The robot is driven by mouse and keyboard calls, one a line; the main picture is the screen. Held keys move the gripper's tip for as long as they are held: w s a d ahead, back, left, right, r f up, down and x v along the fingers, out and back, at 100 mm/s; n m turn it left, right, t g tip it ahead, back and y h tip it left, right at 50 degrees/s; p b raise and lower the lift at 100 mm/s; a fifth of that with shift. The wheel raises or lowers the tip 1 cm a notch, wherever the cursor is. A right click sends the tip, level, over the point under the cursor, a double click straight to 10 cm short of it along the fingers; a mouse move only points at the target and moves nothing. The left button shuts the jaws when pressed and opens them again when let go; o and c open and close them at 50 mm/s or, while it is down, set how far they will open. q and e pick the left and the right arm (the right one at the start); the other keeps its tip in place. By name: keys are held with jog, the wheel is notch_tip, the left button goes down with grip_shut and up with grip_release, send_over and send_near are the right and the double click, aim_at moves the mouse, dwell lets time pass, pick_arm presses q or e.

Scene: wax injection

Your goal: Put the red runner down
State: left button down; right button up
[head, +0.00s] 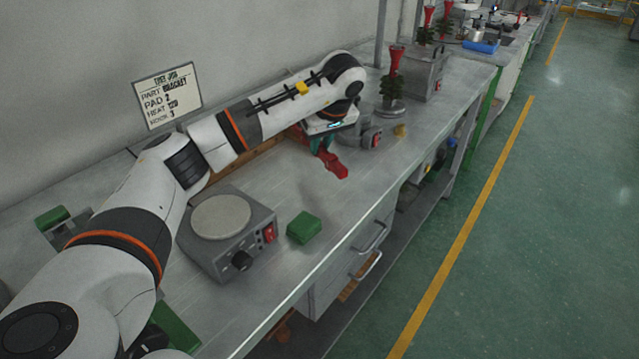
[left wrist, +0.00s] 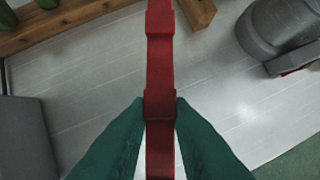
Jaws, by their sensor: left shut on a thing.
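My left gripper (head: 323,146) is shut on the red runner (head: 333,165), over the bench top (head: 290,185) toward its far part. In the left wrist view the red runner (left wrist: 160,60) is a long, stepped bar. It runs from the top edge down between the two green fingers of my left gripper (left wrist: 160,105). In the head view part of the runner is hidden behind the gripper. A faint shadow lies on the bench beside it; I cannot tell the exact gap to the surface. My right gripper is not in view.
A hot plate (head: 221,216) and a green block (head: 304,227) stand nearer. A wooden rack (left wrist: 65,25) lies along the wall. The bench middle is clear.

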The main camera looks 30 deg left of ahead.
pick_arm(q)
notch_tip(320, 180, down, 4)
jog(key=shift+f, duration=0.25)
notch_tip(320, 180, down, 3)
jog(key=shift+d+f, duration=0.1)
jog(key=shift+f, duration=0.1)
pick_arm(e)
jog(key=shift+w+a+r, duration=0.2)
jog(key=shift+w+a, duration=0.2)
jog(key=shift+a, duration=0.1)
pick_arm(q)
jog(key=shift+f, duration=0.1)
jog(key=c, duration=1.3)
grip_release()
jog(key=shift+f, duration=0.1)
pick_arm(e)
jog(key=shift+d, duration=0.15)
